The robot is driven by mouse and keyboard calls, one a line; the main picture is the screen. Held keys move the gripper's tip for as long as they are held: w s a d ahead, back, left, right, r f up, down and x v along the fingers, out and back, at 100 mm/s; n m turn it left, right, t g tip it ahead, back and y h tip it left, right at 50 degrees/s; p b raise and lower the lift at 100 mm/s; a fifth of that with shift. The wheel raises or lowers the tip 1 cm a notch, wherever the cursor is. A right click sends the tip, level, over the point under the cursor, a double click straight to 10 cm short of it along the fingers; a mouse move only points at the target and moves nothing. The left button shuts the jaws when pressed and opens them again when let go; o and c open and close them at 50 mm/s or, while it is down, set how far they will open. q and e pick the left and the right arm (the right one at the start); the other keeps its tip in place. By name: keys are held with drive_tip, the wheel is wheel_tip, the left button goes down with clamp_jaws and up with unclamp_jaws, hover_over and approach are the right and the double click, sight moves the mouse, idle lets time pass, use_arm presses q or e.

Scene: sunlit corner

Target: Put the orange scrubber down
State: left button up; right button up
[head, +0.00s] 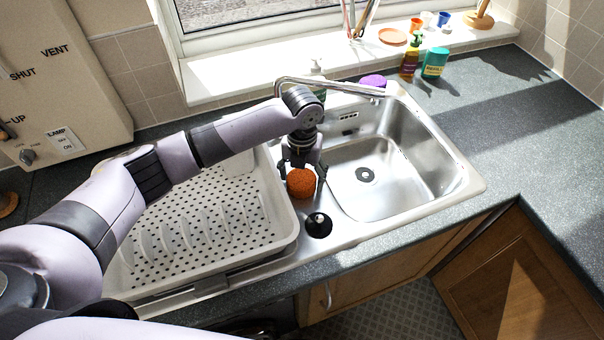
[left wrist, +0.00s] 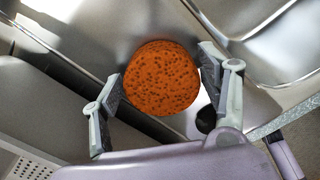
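The orange scrubber (head: 300,183) is round, with dark dots. In the head view it is at the strip between the drying rack and the sink bowl. My left gripper (head: 301,172) points down at it, with its fingers spread wide on either side. In the left wrist view the scrubber (left wrist: 160,78) lies between the two fingertips (left wrist: 161,84), very close to both pads. I cannot tell whether the pads press on it or whether its underside rests on the metal. My right gripper is not in view.
The metal sink bowl (head: 368,200) is empty, right of the gripper. The drying rack (head: 196,232) is left of it. A black round plug (head: 318,225) lies just in front of the scrubber. The tap (head: 335,86) passes close behind my wrist. Bottles (head: 434,64) stand at the back right.

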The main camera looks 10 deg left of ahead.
sight(302, 176)
use_arm(q)
drive_tip(key=shift+o, duration=1.2)
drive_tip(key=shift+r, duration=0.45)
wheel_tip(302, 176, up, 12)
drive_tip(key=b, duration=0.3)
drive_tip(key=shift+f, duration=0.25)
